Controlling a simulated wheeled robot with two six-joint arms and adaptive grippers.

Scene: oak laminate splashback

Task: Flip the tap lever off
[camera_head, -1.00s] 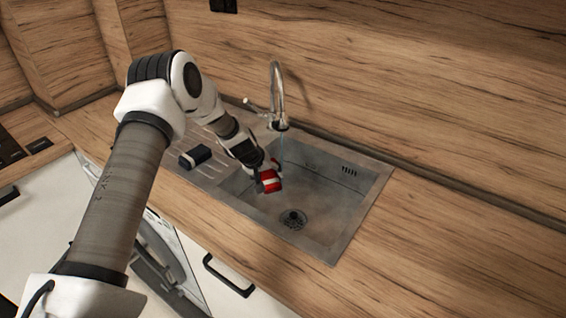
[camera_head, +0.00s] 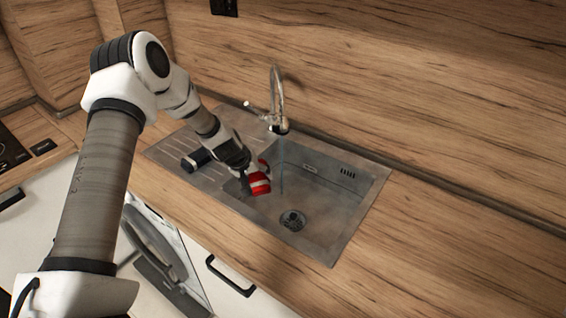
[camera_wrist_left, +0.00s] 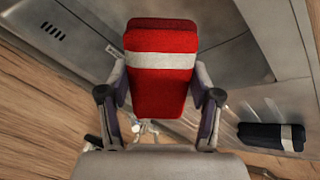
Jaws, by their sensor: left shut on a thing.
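The chrome tap (camera_head: 278,92) stands behind the sink, and its lever (camera_head: 252,107) sticks out to the left of the spout's base. A thin stream of water (camera_head: 281,165) falls from the spout into the basin. My left gripper (camera_head: 254,178) is shut on a red sponge with a white band (camera_head: 261,186), over the left side of the basin, apart from the lever. In the left wrist view the red sponge (camera_wrist_left: 160,90) sits between both fingers. The tap is mostly hidden there behind the gripper. My right gripper is not in view.
The steel sink (camera_head: 345,225) has a drain (camera_head: 292,220) and a ribbed drainboard on its left. A dark blue sponge (camera_head: 196,160) lies on the drainboard, partly beside my arm. The wooden worktop (camera_head: 440,240) to the right is clear. The splashback rises close behind the tap.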

